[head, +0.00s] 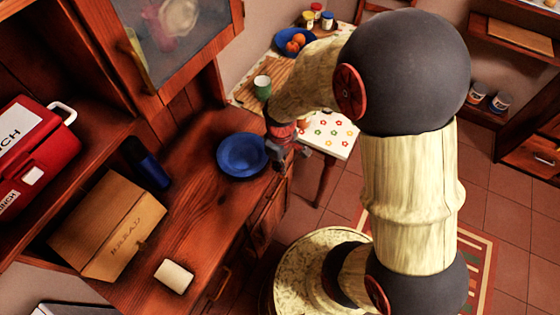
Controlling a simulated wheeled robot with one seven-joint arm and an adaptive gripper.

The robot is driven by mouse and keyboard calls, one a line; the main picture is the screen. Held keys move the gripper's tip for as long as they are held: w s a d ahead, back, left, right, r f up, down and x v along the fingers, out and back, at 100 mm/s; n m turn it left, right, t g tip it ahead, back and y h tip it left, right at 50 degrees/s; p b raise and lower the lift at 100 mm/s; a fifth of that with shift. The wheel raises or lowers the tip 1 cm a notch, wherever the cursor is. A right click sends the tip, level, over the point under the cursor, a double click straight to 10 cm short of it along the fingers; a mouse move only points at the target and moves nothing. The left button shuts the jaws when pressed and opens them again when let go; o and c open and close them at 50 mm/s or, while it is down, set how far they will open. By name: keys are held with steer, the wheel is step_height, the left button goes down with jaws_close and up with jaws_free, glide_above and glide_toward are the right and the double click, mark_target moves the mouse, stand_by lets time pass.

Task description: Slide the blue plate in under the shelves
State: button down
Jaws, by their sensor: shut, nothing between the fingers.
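The blue plate (242,156) lies flat on the dark wood counter, near its front edge and toward its far end. My gripper (277,160) is just right of the plate, by the counter's front edge, low and close to the plate's rim. It is shut and empty. I cannot tell whether it touches the rim. The shelves (75,150) stand along the back of the counter, at the left. Open counter lies between the plate and the shelves.
A cardboard bread box (108,226), a dark blue cylinder (146,163) and a red lunch box (32,150) are at the left. A pale block (174,276) lies on the near counter. A flowered table (335,134) holds a green cup (262,87) and a fruit bowl (288,47).

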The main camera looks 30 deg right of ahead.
mark_target(270, 172)
steer(key=shift+w+a+f+b, duration=0.35)
steer(key=shift+w+f, duration=0.2)
steer(key=shift+f, duration=0.2)
steer(key=shift+w+a+f+b, duration=0.2)
steer(key=shift+w+a+f, duration=0.15)
steer(key=shift+w+f, duration=0.3)
steer(key=shift+w+a+f+b, duration=0.35)
steer(key=shift+w+f, duration=0.15)
steer(key=shift+f, duration=0.3)
steer(key=shift+w, duration=0.1)
